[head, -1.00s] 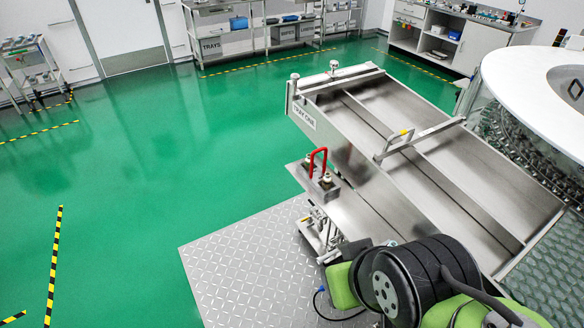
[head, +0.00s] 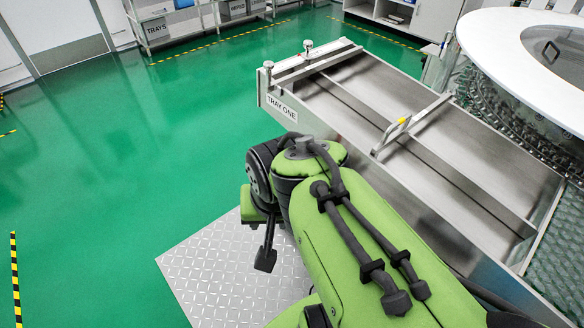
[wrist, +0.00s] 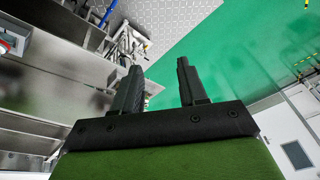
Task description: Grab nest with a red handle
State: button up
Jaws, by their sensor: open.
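The red handle of the nest is not visible in the head view, where my arm covers the spot beside the tray. In the wrist view a small red piece (wrist: 5,46) shows at the left edge; I cannot tell whether it is the handle. My gripper (wrist: 158,64) is open and empty, with its two dark fingers apart. It points towards metal fittings (wrist: 127,42) beside the steel tray and the floor plate. In the head view a dark finger (head: 265,258) hangs over the plate, left of the tray.
The steel tray (head: 352,100), labelled TRAY ONE, slopes to the round washer (head: 475,38) at right. The diamond plate (head: 200,268) and green floor (head: 110,180) at left are clear.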

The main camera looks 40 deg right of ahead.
jog(key=w+d+f+m+t+y+b, duration=0.15)
jog(key=w+d+f+m+y, duration=0.4)
jog(key=d+f+m, duration=0.7)
jog(key=s+d+r+m+t+h+b, duration=0.1)
jog(key=s+d+r+m+t, duration=0.2)
jog(key=d+m, duration=0.35)
jog(key=s+d+r+m+t+h+b, duration=0.1)
jog(key=d+r+m+t, duration=0.1)
jog(key=d+m+t, duration=0.45)
jog(key=shift+m+g, duration=0.65)
jog(key=shift+g, duration=0.15)
jog(key=b+x, duration=0.1)
jog(key=x, duration=0.4)
jog(key=b+x, duration=0.1)
jog(key=x, duration=0.4)
jog(key=a+r+b+x, duration=0.1)
jog(key=b+x, duration=0.1)
jog(key=x, duration=0.4)
jog(key=shift+w+a, duration=0.1)
jog(key=shift+w, duration=0.1)
jog(key=shift+s, duration=0.1)
jog(key=shift+c, duration=0.6)
grip_shut()
